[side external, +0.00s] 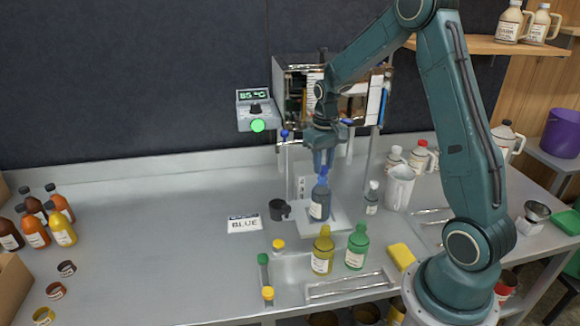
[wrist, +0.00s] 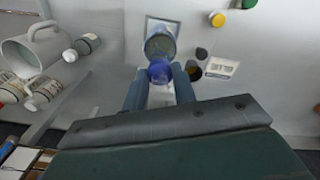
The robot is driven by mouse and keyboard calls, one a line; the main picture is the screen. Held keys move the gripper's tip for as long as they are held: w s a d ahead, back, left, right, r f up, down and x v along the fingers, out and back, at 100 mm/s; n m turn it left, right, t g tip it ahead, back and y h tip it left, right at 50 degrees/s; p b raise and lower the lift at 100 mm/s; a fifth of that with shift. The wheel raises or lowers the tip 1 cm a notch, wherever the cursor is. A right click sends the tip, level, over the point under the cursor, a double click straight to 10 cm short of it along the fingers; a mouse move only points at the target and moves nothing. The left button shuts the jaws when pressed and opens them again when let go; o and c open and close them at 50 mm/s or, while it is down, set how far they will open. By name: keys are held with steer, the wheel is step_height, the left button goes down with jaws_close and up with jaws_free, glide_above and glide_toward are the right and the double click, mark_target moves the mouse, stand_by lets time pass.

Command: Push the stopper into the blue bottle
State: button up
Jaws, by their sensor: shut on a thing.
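The blue bottle (side external: 319,205) stands upright on a pale square plate (side external: 340,222) at the middle of the bench. It also shows in the wrist view (wrist: 160,44), beyond my fingertips. My gripper (side external: 324,166) points down over the bottle and is shut on the blue stopper (side external: 324,172). In the wrist view the stopper (wrist: 160,71) sits between the two fingers and overlaps the near side of the bottle's top. The stopper is at or just above the bottle mouth; I cannot tell whether it has entered the neck.
A yellow bottle (side external: 322,254) and a green bottle (side external: 356,248) stand in front. A white pitcher (side external: 399,188) and small bottle (side external: 372,199) stand right. The bench's left middle is clear.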

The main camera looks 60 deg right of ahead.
steer(key=shift+f, duration=0.2)
steer(key=shift+c, duration=0.4)
steer(key=o, duration=1.3)
steer(key=shift+o, duration=0.2)
steer(key=shift+r, duration=0.1)
steer(key=shift+r, duration=1.9)
steer(key=shift+r, duration=0.1)
step_height(320, 180, up, 5)
steer(key=shift+f, duration=0.1)
